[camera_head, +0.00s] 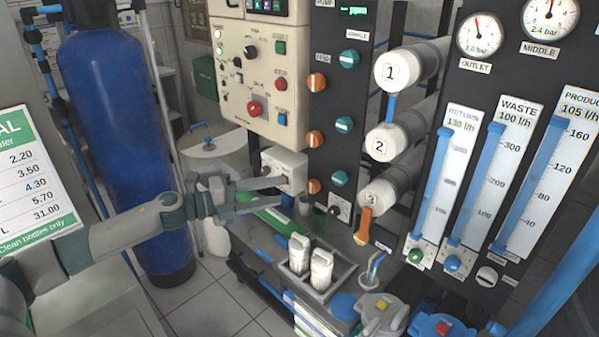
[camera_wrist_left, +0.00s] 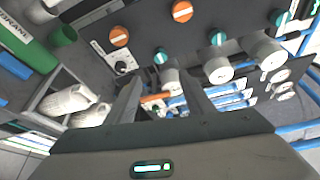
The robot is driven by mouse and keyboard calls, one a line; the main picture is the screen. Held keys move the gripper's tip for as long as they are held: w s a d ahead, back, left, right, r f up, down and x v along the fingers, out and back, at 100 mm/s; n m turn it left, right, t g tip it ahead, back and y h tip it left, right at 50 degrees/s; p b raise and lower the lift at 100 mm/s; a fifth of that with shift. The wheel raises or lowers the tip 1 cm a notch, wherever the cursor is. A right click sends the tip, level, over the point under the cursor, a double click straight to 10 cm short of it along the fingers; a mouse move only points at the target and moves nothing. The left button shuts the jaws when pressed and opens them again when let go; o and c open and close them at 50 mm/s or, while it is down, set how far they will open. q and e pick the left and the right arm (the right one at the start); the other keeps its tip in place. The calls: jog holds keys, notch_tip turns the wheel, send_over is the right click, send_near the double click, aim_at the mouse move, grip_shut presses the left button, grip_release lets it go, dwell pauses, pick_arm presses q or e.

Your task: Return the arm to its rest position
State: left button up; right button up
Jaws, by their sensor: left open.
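My left arm comes in from the left in the head view, and its gripper (camera_head: 279,190) is open and empty. It is held out in front of the rack, over the shelf and near the white box (camera_head: 284,168). In the left wrist view the two fingers of my left gripper (camera_wrist_left: 160,90) stand apart with nothing between them. Behind them are orange and teal knobs and white cylinder ends. My right gripper is not in view.
A grey tray (camera_head: 327,289) with two white cartridges stands on the shelf. A blue tank (camera_head: 115,150) stands behind my arm. White cylinders (camera_head: 405,70) marked 1 to 3 and flow meters (camera_head: 491,180) are at right. Floor tiles show at lower left.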

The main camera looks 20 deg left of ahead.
pick_arm(q)
jog(key=w+a+f+n+t+y, duration=0.1)
jog(key=a+f+n+y, duration=0.3)
jog(key=f, duration=0.7)
jog(key=w+a+f+n+t+y, duration=0.1)
jog(key=a+f+n+y, duration=0.15)
jog(key=f+n, duration=0.6)
jog(key=s+f+n+g+y, duration=0.25)
jog(key=s+f, duration=0.45)
jog(key=f, duration=0.6)
jog(key=s+f+n+g+y, duration=0.1)
jog(key=s+f+n, duration=0.2)
jog(key=s+f, duration=0.65)
jog(key=s+f+n+g+y, duration=0.2)
jog(key=s+f, duration=0.2)
jog(key=f, duration=1.1)
jog(key=s+d+f+n+g, duration=0.2)
jog(key=s+d+f, duration=0.3)
jog(key=s, duration=0.8)
jog(key=s+d+f+n+g, duration=0.2)
jog(key=s+d+f, duration=0.3)
jog(key=s, duration=0.8)
jog(key=s+d+f+n+g, duration=0.2)
jog(key=s+d+f+g, duration=0.2)
jog(key=s, duration=1)
notch_tip(320, 180, down, 4)
jog(key=shift+d+f+h+b, duration=0.25)
jog(key=shift+d+h+b, duration=0.1)
jog(key=shift+d, duration=0.6)
